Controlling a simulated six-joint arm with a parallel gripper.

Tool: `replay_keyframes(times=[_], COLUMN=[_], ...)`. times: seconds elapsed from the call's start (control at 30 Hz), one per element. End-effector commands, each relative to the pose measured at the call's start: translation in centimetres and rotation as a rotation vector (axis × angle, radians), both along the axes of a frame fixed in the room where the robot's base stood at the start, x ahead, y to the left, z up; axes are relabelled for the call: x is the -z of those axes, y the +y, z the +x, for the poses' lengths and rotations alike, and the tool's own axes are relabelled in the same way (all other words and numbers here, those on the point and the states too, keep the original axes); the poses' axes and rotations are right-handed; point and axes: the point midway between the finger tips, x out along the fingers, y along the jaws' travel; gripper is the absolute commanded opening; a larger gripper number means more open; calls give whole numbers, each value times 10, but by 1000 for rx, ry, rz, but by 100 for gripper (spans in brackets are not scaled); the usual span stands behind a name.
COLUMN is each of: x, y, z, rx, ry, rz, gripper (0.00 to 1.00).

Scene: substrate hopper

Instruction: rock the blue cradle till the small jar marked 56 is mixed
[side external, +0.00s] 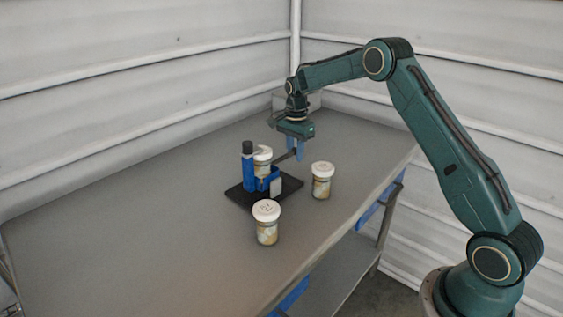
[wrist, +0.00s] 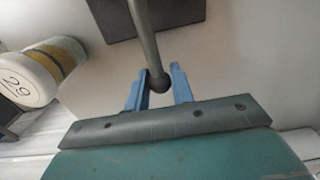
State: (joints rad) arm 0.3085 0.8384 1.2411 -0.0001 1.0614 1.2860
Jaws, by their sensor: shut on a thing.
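The blue cradle (side external: 248,172) stands on a black base plate (side external: 290,187) on the table, with a white-lidded jar (side external: 263,155) in it. The number on that jar cannot be read. A thin grey lever (side external: 284,157) runs from the cradle toward my gripper (side external: 296,155). In the wrist view, my gripper (wrist: 160,78) has its blue fingers shut on the dark ball end (wrist: 159,84) of the grey lever (wrist: 145,40). The base plate shows partly at the top of that view (wrist: 108,18). The jar's contents are too small to judge.
One jar (side external: 321,182) stands right of the base plate, another (side external: 266,225) in front of it; its lid number is unclear. The wrist view shows a jar (wrist: 40,70) whose lid looks like 29 or 62. The table (side external: 130,230) is clear at left; walls stand behind.

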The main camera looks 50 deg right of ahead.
Motion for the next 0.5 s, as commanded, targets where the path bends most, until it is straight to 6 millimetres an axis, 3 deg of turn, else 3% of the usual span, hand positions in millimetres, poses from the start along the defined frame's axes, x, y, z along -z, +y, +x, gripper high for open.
replay_keyframes(times=[0.5], x=[27], y=[1], z=[0], rx=[-1], ry=[2], rz=[1], gripper=[15])
